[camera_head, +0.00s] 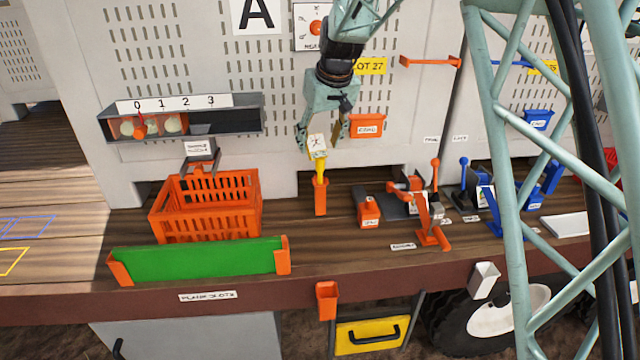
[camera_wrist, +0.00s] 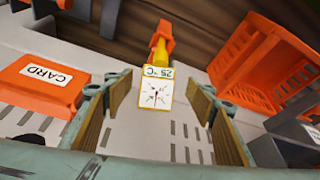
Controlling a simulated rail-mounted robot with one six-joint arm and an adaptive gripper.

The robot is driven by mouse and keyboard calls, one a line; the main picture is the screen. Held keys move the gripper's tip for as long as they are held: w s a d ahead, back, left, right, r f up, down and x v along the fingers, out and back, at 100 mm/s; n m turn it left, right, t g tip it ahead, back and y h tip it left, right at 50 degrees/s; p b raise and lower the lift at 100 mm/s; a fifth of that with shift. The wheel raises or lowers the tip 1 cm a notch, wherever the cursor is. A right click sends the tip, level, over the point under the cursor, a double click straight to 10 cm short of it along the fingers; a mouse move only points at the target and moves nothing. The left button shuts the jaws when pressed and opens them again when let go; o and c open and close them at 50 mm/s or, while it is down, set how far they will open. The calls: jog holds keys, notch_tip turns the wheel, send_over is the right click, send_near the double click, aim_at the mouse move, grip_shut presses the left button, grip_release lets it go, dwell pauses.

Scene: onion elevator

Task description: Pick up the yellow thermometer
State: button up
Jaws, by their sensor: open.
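The yellow thermometer (camera_head: 320,168) stands upright in an orange holder (camera_head: 320,197) on the wooden bench in the head view. Its square white dial (camera_wrist: 155,97), marked 25 °C, faces me in the wrist view, with the yellow stem behind it. My gripper (camera_head: 321,141) is at the height of the dial, and its fingers are spread around it. In the wrist view my gripper (camera_wrist: 158,122) is open, with one finger on each side of the dial and a visible gap to both.
An orange crate (camera_head: 205,204) stands left of the holder, behind a green panel (camera_head: 200,259). An orange CARD box (camera_head: 367,126) is on the wall to the right. Orange lever devices (camera_head: 430,235) stand on the bench further right. A shelf numbered 0 to 3 (camera_head: 225,121) is at left.

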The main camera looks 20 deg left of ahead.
aim_at(318, 150)
jog(key=shift+f, duration=0.15)
jog(key=shift+w+p+x, duration=0.1)
jog(key=shift+p+x, duration=0.05)
jog(key=shift+x, duration=1.1)
jog(key=shift+w+p+x, duration=0.15)
jog(key=shift+x, duration=1.05)
jog(key=c, duration=1.3)
